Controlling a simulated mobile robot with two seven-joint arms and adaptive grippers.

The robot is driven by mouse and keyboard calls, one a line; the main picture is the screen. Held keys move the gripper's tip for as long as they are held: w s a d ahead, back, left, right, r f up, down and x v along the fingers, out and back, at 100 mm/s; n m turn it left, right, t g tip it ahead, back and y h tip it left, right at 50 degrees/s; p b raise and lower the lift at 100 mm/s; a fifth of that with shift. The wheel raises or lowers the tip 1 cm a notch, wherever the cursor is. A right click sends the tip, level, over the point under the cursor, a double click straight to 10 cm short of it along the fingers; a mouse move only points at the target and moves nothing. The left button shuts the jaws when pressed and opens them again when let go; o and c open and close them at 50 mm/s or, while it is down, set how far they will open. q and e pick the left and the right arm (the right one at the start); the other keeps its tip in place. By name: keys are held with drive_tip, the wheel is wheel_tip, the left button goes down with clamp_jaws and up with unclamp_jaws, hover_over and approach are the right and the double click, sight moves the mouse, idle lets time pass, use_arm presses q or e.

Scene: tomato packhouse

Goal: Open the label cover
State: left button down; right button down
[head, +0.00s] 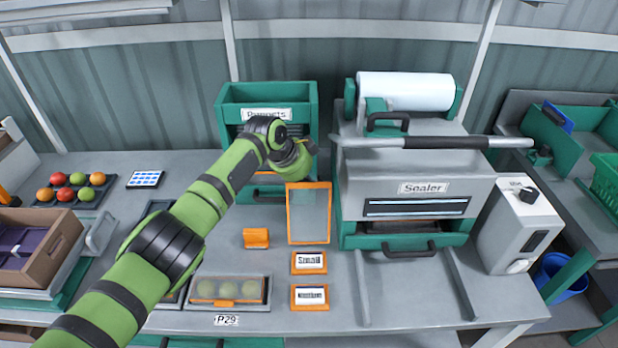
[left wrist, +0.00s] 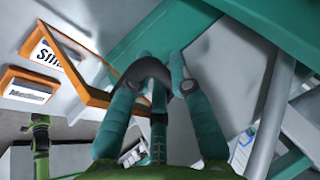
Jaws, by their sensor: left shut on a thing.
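The label cover, a clear panel in an orange frame (head: 329,213), is on the bench between the Punnets unit and the sealer. It also shows at the left of the left wrist view (left wrist: 75,62), with its near corner at my fingers. It looks tilted up, but its exact angle is unclear. My left gripper (head: 300,168) is at the cover's far edge in the head view, its fingertips hidden there. In the left wrist view my left gripper (left wrist: 160,78) is shut at the frame's edge. My right gripper is not in view.
Orange-framed label cards (head: 309,262) lie just in front of the cover. An orange block (head: 256,238) sits to its left. The green Punnets unit (head: 266,95) stands behind, and the sealer (head: 410,190) with its long bar stands close on the right.

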use_arm(q)
drive_tip(key=c, duration=1.1)
unclamp_jaws()
drive_tip(key=shift+w+r, duration=0.1)
drive_tip(key=shift+r, duration=0.05)
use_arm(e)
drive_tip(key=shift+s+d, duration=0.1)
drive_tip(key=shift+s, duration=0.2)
use_arm(q)
drive_tip(key=v, duration=1.2)
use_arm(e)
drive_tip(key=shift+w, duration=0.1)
